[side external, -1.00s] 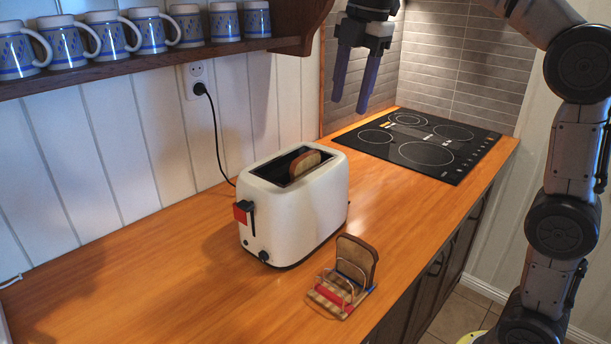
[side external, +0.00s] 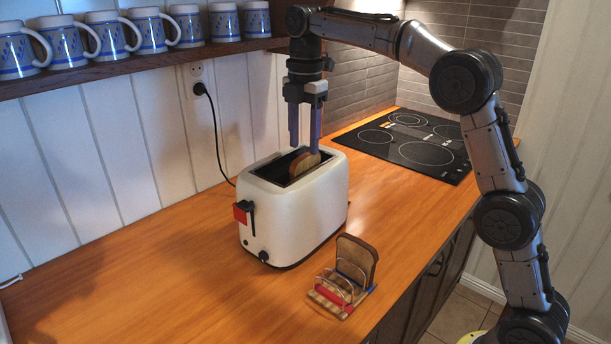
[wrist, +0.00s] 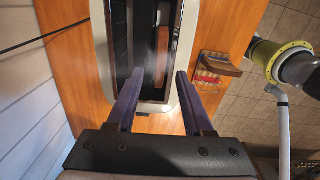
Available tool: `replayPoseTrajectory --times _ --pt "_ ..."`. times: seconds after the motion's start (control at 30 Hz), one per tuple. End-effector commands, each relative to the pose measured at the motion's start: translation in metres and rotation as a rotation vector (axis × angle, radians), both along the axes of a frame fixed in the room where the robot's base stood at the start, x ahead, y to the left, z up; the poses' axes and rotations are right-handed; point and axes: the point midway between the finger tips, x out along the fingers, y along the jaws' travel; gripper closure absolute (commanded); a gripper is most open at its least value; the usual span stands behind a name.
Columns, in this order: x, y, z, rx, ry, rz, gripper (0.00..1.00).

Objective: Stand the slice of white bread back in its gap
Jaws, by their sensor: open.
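A pale slice of bread with a brown crust (side external: 305,163) stands in a slot of the white toaster (side external: 290,222), its top showing above the slot. In the wrist view it seems to be the thin brown strip (wrist: 163,48) in the right slot. My gripper (side external: 304,149) is open and empty, fingers pointing down over the toaster. Its fingertips are close to the slice's top; whether they touch it I cannot tell. The wire toast rack (side external: 330,296) stands right of the toaster, with a darker brown slice (side external: 357,258) upright at its back and open gaps in front.
The toaster has a red-tabbed lever (side external: 243,211) on its front and a black cord to the wall socket. A black cooktop (side external: 410,145) lies behind. Several mugs stand on the shelf (side external: 150,62) at upper left. The wooden counter is clear left of the toaster.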

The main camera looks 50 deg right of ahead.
Motion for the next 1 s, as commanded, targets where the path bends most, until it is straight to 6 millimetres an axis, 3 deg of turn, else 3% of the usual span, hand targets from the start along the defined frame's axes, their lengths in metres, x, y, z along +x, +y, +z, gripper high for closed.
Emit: replayPoseTrajectory --times 0.23,0.53,0.57,0.83,1.0 --pt "0.000 0.000 -0.032 0.000 0.001 0.000 0.48" --pt "0.000 0.000 -0.037 0.000 0.000 0.000 0.48" --pt "0.000 0.000 -0.037 0.000 0.000 0.000 0.50" --pt "0.000 0.000 -0.037 0.000 0.000 0.000 0.99" --pt "0.000 0.000 -0.037 0.000 0.000 0.000 1.00"
